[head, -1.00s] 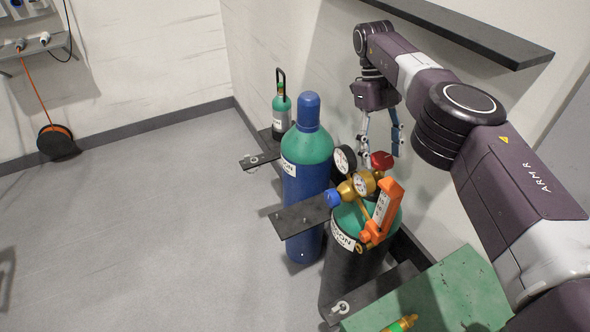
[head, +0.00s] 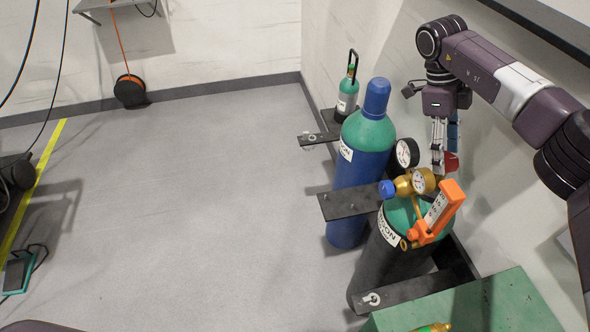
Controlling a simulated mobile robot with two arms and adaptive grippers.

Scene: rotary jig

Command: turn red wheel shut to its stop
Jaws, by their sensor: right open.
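The red wheel (head: 452,163) sits behind the brass regulator (head: 411,184) on top of the dark cylinder with a green shoulder (head: 384,262). My right gripper (head: 444,164) points down at the wheel, with its jaws open. One finger overlaps the wheel's left side in the picture and hides part of it. I cannot tell whether the fingers touch the wheel. My left gripper is not in view.
Two round gauges (head: 407,153) and an orange flow meter (head: 437,212) crowd the wheel. A blue cylinder with a green shoulder (head: 361,180) stands to the left. A green box top (head: 488,299) is at front right.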

